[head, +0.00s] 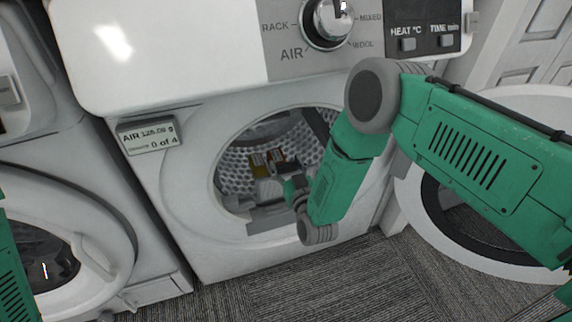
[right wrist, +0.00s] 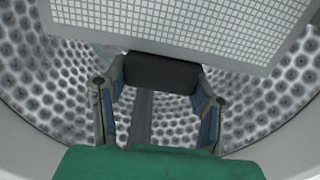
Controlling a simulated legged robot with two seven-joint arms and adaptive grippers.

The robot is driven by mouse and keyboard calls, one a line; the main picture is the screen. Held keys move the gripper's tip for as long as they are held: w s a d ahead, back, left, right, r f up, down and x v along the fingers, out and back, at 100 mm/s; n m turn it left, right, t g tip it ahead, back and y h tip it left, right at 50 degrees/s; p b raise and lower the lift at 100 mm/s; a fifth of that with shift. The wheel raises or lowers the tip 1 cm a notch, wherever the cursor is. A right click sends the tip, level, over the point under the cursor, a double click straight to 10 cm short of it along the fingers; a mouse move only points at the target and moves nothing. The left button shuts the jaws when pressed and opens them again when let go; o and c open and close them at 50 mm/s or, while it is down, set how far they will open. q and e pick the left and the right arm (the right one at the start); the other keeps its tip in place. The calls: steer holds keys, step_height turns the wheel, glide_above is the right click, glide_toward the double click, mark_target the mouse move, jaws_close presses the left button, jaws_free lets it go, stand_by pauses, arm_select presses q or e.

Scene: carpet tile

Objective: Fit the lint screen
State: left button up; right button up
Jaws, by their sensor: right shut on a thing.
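The lint screen (right wrist: 200,27) is a pale panel with a fine white grid, across the top of the right wrist view. A black block (right wrist: 160,73), seemingly its grip, sits at its lower edge. My right gripper (right wrist: 160,84) has its two blue-padded fingers on either side of this block and is shut on it. In the head view my right arm reaches through the round opening of the middle dryer (head: 165,190), with the gripper inside the drum; the screen is hard to make out there. Only my left arm's green link shows at the left edge; its gripper is out of view.
The perforated drum wall (right wrist: 270,95) surrounds the gripper. A grey block (head: 268,224) sits at the opening's lower lip. The dryer's round door (head: 455,262) stands open at right. A display (head: 150,137) reads "AIR" and "0 of 4". Another machine (head: 60,235) stands at left.

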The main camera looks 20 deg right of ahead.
mark_target(287, 178)
steer(key=shift+f+b, duration=0.9)
steer(key=shift+f, duration=0.35)
steer(key=shift+f+b, duration=0.55)
steer(key=shift+f, duration=4.1)
steer(key=o, duration=1.6)
steer(key=shift+o, duration=0.2)
